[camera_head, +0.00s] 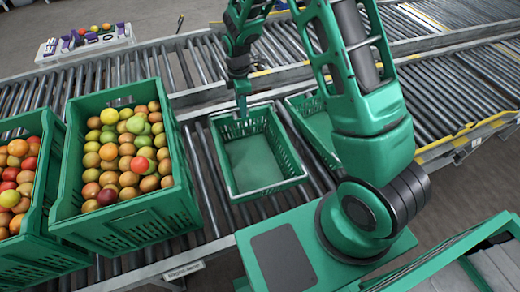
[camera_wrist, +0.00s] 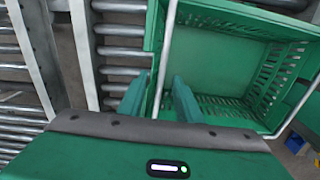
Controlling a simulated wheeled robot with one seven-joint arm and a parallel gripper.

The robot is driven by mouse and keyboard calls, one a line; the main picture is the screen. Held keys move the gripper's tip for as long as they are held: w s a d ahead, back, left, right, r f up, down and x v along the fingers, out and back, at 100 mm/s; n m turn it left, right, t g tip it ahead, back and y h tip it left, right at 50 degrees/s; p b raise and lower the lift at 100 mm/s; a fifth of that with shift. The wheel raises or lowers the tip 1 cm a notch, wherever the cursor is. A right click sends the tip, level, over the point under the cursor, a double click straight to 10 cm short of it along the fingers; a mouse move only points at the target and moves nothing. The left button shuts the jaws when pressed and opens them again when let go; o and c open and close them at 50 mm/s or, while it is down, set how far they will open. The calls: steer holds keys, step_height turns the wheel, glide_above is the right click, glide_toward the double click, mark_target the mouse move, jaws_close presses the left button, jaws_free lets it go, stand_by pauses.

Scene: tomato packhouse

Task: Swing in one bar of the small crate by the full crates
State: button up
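The small green crate (camera_head: 283,186) stands empty on the roller conveyor, just right of the full crates. A pale metal bar (camera_wrist: 167,50) runs along its near-left rim in the wrist view. Another bar (camera_wrist: 297,104) shows at the opposite side of the crate (camera_wrist: 225,15). My gripper (camera_head: 242,108) is at the far end of the crate in the head view. In the wrist view its two fingers (camera_wrist: 159,97) are apart, with the first bar passing between them. I cannot tell whether either finger touches the bar.
Two crates heaped with tomatoes stand left, the nearer one (camera_head: 125,232) close to the small crate. Another green crate (camera_head: 312,122) lies right, partly hidden by my arm. A tray (camera_head: 85,44) with a few fruits sits at the back left. Bare rollers (camera_head: 190,62) lie behind.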

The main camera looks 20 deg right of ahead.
stand_by(0.4)
steer(key=shift+r, duration=3)
